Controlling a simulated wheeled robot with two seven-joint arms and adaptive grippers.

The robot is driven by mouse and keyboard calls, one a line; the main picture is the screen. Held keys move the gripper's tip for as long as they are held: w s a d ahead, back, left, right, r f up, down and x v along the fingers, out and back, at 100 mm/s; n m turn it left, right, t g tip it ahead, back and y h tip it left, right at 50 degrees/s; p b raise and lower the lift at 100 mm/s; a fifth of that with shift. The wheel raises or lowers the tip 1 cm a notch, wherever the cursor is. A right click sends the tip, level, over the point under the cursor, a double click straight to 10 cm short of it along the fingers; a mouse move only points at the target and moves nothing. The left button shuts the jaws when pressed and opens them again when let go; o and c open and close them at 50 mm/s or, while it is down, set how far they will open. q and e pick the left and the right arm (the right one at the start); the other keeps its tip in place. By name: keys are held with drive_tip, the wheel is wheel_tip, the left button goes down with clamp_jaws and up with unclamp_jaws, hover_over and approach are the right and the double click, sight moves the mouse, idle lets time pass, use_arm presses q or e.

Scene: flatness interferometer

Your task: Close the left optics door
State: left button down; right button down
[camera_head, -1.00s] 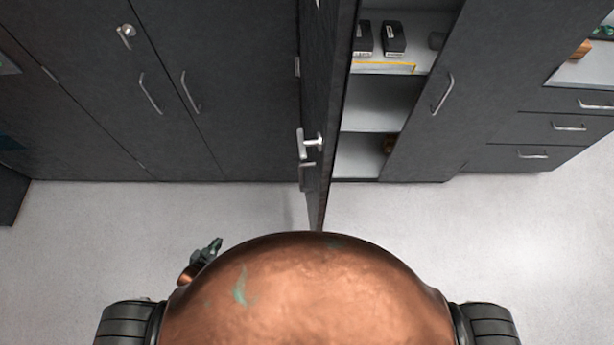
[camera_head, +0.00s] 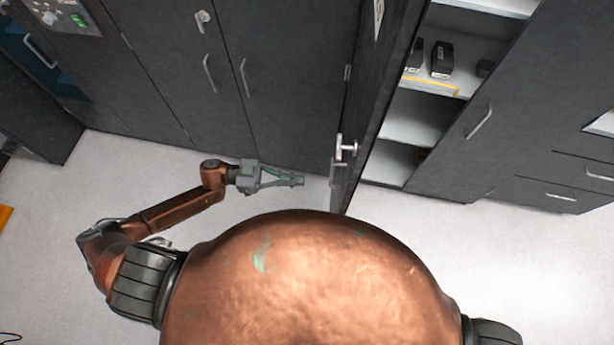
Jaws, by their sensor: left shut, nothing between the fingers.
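The left optics door (camera_head: 376,85) is a dark grey cabinet door that stands wide open, seen nearly edge-on, jutting out toward me. A silver handle (camera_head: 345,148) shows on its edge side. To the right of it the cabinet interior (camera_head: 417,118) is exposed, with pale shelves. My left gripper (camera_head: 300,180) is shut and empty, reaching from the left, with its tips a little to the left of the door's lower front part. A small gap seems to lie between them. My right gripper is not in view.
Black boxes (camera_head: 442,58) and a yellow strip sit on an upper shelf. A second dark door (camera_head: 505,115) with a handle is on the right, beside drawers (camera_head: 570,175). Closed cabinets (camera_head: 215,75) line the left. Pale floor (camera_head: 60,215) is free at left.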

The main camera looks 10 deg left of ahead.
sight(347, 184)
use_arm(q)
drive_tip(key=d, duration=0.4)
drive_tip(key=w+d+p, duration=0.1)
drive_tip(key=d, duration=0.3)
drive_tip(key=d+p, duration=0.1)
drive_tip(key=d, duration=0.3)
drive_tip(key=shift+w, duration=0.35)
